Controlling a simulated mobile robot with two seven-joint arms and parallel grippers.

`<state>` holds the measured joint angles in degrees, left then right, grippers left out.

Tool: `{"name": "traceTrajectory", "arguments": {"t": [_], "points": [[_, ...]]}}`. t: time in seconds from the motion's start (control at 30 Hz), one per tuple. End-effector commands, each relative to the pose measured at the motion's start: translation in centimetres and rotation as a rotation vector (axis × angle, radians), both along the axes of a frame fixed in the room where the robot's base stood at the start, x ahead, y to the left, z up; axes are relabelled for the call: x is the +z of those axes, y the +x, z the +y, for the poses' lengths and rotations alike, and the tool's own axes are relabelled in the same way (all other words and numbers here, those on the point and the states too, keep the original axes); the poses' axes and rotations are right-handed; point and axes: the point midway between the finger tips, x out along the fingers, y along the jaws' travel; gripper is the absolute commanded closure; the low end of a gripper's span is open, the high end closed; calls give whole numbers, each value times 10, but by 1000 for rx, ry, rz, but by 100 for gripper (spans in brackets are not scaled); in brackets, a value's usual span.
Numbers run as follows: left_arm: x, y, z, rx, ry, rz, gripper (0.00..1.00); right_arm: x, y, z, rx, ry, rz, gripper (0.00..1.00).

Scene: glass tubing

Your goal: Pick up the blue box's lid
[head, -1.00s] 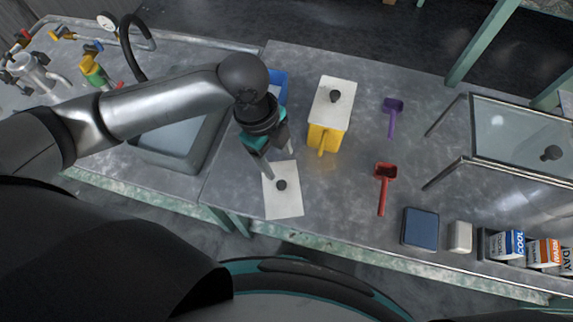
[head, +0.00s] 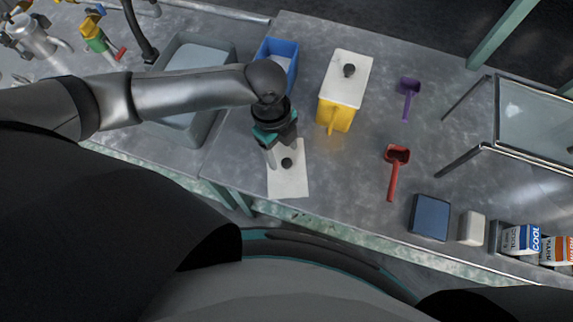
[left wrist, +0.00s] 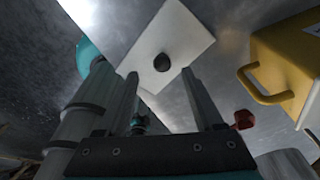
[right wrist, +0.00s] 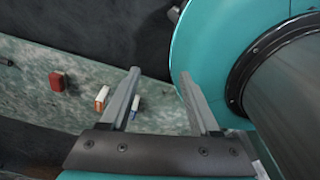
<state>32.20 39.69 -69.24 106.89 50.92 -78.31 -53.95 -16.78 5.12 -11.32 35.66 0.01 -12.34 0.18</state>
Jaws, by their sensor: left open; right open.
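The blue box (head: 291,50) stands open at the back of the counter, partly hidden by my left arm, with pale contents inside. A white lid (head: 289,184) with a dark round knob (head: 287,162) lies flat on the counter in front of it. My left gripper (head: 281,157) is just above the lid, close to the knob. In the left wrist view the lid (left wrist: 190,45) and knob (left wrist: 162,62) show beyond the open fingers (left wrist: 162,88), with nothing between them. My right gripper (right wrist: 157,88) is open and empty in the right wrist view, away from the lid.
A yellow box (head: 335,113) with its own white lid (head: 346,77) stands to the right. A purple scoop (head: 409,86), a red scoop (head: 396,157) and a dark blue box-like item (head: 430,217) lie farther right. A sink (head: 222,47) is at left. Bare counter surrounds the lid.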

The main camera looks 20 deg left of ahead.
Motion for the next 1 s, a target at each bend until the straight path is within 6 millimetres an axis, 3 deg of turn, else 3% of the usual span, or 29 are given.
{"name": "traceTrajectory", "arguments": {"t": [0.03,0.2,0.4,0.53,1.0], "points": [[-12,0,-2,0,0,3,31,-7,2,-2,-1,-2,-4,37],[-36,0,-6,1,0,2,31,-17,10,-9,-5,-10,-20,37],[-42,0,-7,-1,0,0,31,-17,28,-16,-7,-18,-47,37],[-41,0,-7,0,0,0,31,-16,29,-16,-7,-19,-47,37],[-41,0,-7,0,0,1,83,-17,22,-16,-6,-19,-38,37]]}}
